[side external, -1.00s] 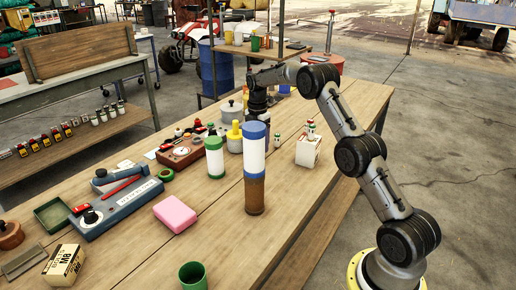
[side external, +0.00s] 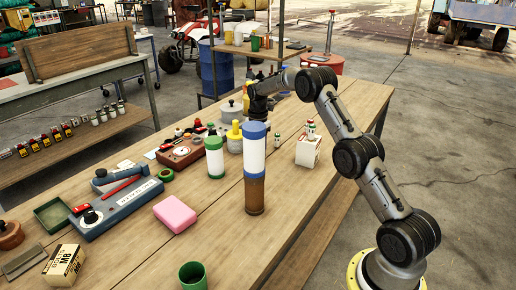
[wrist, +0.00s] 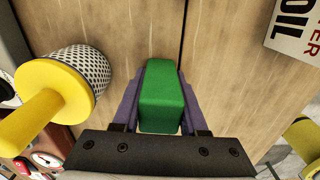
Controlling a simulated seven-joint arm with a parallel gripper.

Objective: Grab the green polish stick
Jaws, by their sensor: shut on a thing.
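The green polish stick (wrist: 162,97) is a green block. In the wrist view it sits lengthwise between the purple fingers of my gripper (wrist: 163,75), which are shut on its two sides. Bare wood shows around it. In the side view my gripper (side external: 258,108) is at the far part of the bench, behind the tall blue-topped bottle, and the stick is hidden there. I cannot tell whether the stick still touches the wood.
A yellow-handled piece with a mesh body (wrist: 85,75) stands close left of the stick in the wrist view. A white box with lettering (wrist: 298,28) is at upper right. The tall blue-topped bottle (side external: 255,160) and a green-capped bottle (side external: 214,158) stand nearer the side camera.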

